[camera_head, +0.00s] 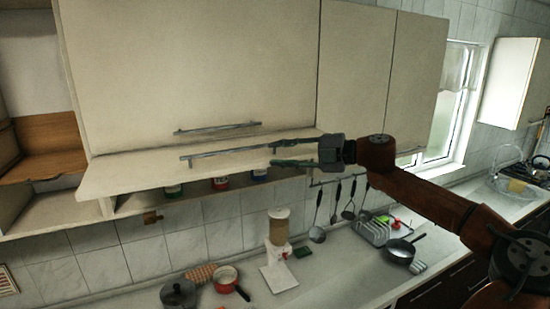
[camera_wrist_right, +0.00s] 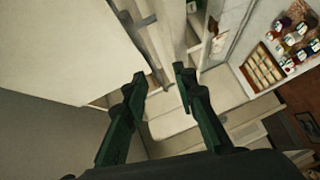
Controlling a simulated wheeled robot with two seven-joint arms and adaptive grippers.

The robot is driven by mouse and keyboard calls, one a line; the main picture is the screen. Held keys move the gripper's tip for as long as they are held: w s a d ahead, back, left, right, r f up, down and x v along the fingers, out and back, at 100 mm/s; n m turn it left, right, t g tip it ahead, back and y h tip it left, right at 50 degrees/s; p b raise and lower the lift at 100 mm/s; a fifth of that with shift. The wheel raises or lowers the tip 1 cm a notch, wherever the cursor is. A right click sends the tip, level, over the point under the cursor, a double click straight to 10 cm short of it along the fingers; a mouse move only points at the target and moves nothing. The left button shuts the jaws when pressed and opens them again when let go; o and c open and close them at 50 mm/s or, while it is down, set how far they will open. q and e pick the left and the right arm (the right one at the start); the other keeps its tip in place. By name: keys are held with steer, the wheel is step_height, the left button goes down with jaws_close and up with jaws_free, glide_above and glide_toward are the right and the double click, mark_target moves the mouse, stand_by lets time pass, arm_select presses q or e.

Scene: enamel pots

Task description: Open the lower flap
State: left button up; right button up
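The lower flap (camera_head: 130,172) is a long cream panel below the large upper door. It stands tilted outward, partly open, with small jars showing in the gap beneath it. Its thin metal handle (camera_head: 215,153) runs along its face. My right gripper (camera_head: 282,154) is at the right end of this handle, its fingers above and below the bar's line. In the wrist view the dark green fingers (camera_wrist_right: 161,74) are apart, with no object clearly clamped between them. Whether a finger touches the handle or flap I cannot tell. My left gripper is out of view.
The upper door (camera_head: 200,65) with its own handle (camera_head: 217,128) is shut above the flap. Below, the counter holds a dispenser (camera_head: 279,230), a red pot (camera_head: 226,278), a dark pot (camera_head: 178,293) and a pan (camera_head: 402,250). Ladles hang on the tiled wall.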

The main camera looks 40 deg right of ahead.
steer(key=shift+s+d+r, duration=0.75)
steer(key=shift+d+r, duration=0.05)
steer(key=shift+r, duration=0.15)
